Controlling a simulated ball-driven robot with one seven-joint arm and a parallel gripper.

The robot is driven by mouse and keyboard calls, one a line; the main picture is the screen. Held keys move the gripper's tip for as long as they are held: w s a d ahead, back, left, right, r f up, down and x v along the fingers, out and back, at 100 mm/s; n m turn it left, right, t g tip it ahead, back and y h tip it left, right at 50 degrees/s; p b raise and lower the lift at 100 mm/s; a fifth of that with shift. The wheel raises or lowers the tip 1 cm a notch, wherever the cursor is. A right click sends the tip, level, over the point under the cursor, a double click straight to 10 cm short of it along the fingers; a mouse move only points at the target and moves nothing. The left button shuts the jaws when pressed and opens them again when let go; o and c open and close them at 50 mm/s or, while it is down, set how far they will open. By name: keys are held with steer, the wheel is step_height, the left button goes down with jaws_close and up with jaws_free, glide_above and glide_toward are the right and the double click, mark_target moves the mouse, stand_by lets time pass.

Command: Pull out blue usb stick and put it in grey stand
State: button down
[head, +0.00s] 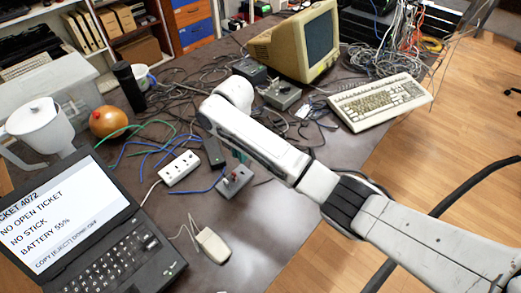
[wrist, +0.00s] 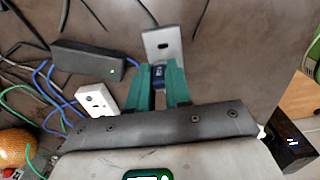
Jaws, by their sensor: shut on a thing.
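My gripper (wrist: 160,80) has green fingers, shut on the blue usb stick (wrist: 160,69). Only the stick's dark blue end shows beyond the fingertips. A small grey block (wrist: 161,42) with a dark opening lies just past the stick; it looks like the grey stand. I cannot tell whether the stick touches it. The fingers are partly hidden by my arm there, and the stick cannot be made out.
A white power strip (head: 180,170) and a black adapter (head: 214,151) lie left of the block. Blue and green cables run nearby. A laptop (head: 110,240), a mouse (head: 213,245), an orange ball (head: 108,122), another grey box (head: 281,95), a keyboard (head: 380,100) and a monitor (head: 300,45) surround them.

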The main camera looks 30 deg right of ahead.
steer(key=shift+s+a+f, duration=0.1)
steer(key=shift+s+f, duration=0.05)
steer(key=shift+s, duration=0.1)
steer(key=shift+f, duration=0.15)
steer(key=b, duration=0.5)
glide_above(242, 175)
steer(key=shift+w+d+f, duration=0.1)
steer(key=shift+w+f, duration=0.05)
steer(key=shift+f, duration=0.95)
steer(key=shift+w+d+f, duration=0.1)
steer(key=shift+w+f, duration=0.05)
steer(key=shift+f, duration=0.95)
steer(key=shift+f+p, duration=0.1)
steer(key=shift+p, duration=0.5)
steer(key=shift+f, duration=0.7)
steer(key=c, duration=1)
jaws_free()
